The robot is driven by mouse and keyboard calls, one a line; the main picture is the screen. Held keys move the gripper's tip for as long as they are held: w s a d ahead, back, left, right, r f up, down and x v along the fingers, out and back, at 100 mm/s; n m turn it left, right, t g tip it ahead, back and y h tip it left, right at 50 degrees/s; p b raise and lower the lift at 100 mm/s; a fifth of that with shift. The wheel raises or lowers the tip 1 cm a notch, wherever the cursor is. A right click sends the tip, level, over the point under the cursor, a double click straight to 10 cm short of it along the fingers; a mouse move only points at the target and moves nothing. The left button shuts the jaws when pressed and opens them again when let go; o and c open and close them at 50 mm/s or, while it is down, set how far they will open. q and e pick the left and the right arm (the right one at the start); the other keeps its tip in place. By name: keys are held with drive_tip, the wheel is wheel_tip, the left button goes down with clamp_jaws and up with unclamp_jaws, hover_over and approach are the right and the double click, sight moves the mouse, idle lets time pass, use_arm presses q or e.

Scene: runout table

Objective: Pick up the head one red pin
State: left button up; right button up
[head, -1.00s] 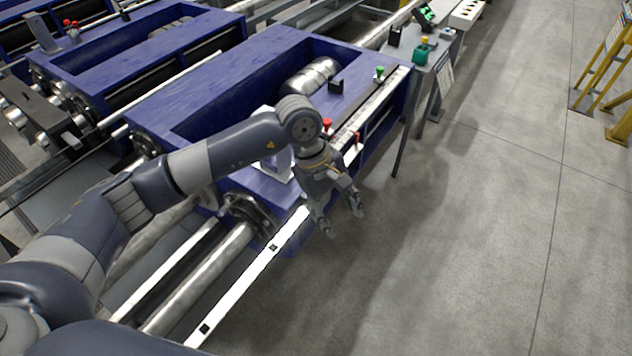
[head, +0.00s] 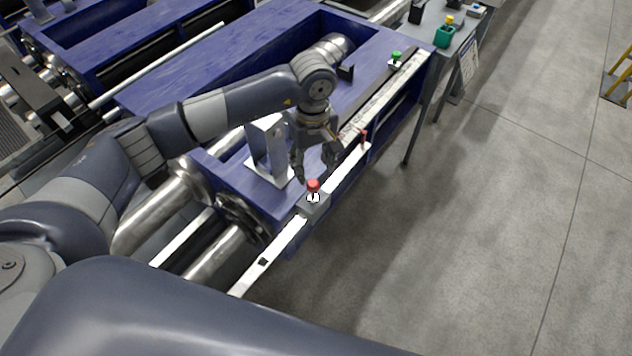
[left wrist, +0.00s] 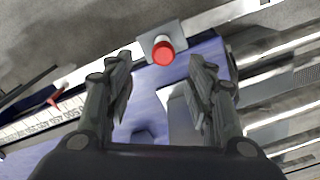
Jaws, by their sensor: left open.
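The red pin (head: 313,186) stands upright on a small grey block on the white rail at the front edge of the blue machine. In the left wrist view the red pin (left wrist: 162,51) shows from above, beyond the fingertips and roughly between their lines. My left gripper (head: 316,178) is open and empty, just behind and above the pin in the head view. Its two fingers also show in the left wrist view (left wrist: 160,75), spread apart and not touching the pin. My right gripper is not in view.
A bright metal bracket (head: 268,150) stands on the blue machine left of the gripper. A green pin (head: 396,57) sits farther along the rail. A small red pointer (head: 363,137) is nearer. A side table (head: 468,32) holds small items.

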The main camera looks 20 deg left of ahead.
sight(313, 183)
use_arm(q)
drive_tip(key=shift+s+f+p, duration=0.2)
drive_tip(key=shift+s+f, duration=0.05)
drive_tip(key=shift+f, duration=0.35)
drive_tip(key=shift+s+f+p, duration=0.15)
drive_tip(key=shift+s+f, duration=0.1)
drive_tip(key=shift+f, duration=0.6)
wheel_tip(313, 183, down, 4)
drive_tip(key=p, duration=0.2)
drive_tip(key=shift+w+f+p, duration=0.1)
drive_tip(key=shift+p, duration=0.25)
drive_tip(key=shift+f, duration=0.4)
drive_tip(key=shift+c, duration=0.6)
clamp_jaws()
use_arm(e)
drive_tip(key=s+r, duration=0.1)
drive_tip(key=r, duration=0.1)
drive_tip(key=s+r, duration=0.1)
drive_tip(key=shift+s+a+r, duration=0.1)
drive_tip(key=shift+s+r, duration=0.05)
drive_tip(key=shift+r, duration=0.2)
